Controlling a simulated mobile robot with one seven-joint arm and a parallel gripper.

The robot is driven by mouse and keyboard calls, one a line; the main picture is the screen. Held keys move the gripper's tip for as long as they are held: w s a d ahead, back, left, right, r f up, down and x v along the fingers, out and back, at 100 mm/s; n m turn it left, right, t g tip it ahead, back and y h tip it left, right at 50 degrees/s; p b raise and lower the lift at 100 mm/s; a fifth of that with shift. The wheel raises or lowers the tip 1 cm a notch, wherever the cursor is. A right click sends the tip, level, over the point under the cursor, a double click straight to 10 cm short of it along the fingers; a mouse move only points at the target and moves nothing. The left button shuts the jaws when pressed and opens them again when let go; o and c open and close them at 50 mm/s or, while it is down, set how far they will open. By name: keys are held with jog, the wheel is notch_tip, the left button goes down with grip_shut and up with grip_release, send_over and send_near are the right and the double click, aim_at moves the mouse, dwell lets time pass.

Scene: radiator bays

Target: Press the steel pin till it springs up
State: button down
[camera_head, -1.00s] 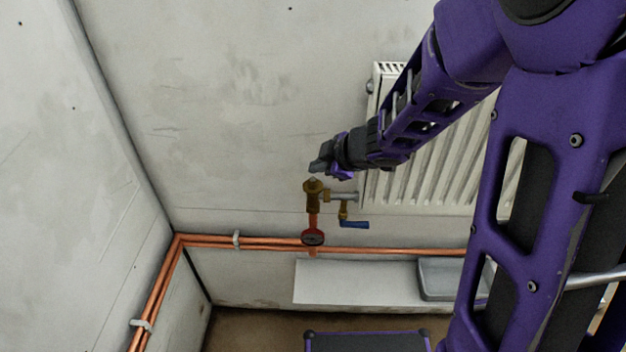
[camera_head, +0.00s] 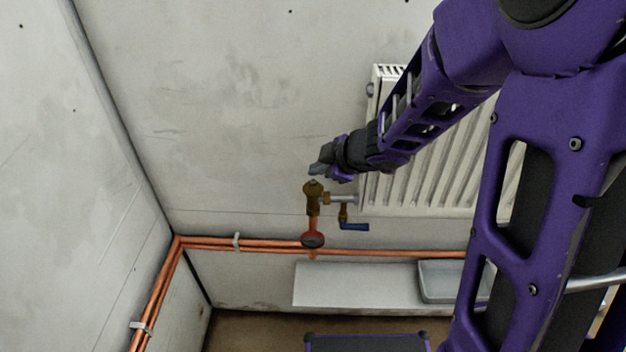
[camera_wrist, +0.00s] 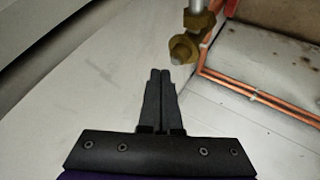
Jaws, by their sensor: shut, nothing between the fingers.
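A brass valve body (camera_head: 313,198) stands on a copper riser below the left end of the radiator. The steel pin (camera_head: 312,181) shows as a small tip on top of the valve, too small to make out well. In the wrist view the valve (camera_wrist: 186,48) is ahead of the fingers and slightly to the right. My gripper (camera_head: 318,168) is shut and empty, just above the valve top and apart from it as far as I can tell. Its two dark fingertips (camera_wrist: 161,73) lie together in the wrist view.
A white ribbed radiator (camera_head: 440,165) hangs on the wall to the right. A blue-handled lever (camera_head: 354,227) and a red round part (camera_head: 313,240) sit below the valve. Copper pipes (camera_head: 270,243) run along the wall. A white shelf (camera_head: 350,284) bears a grey tray (camera_head: 427,296).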

jog(key=shift+f, duration=0.1)
dwell(0.7)
jog(key=shift+f, duration=0.35)
jog(key=shift+f+b, duration=0.4)
jog(key=shift+b, duration=0.1)
dwell(0.5)
jog(key=shift+r, duration=0.1)
jog(key=shift+r+p, duration=0.75)
jog(key=shift+p, duration=0.2)
notch_tip(320, 180, up, 5)
jog(key=p, duration=0.5)
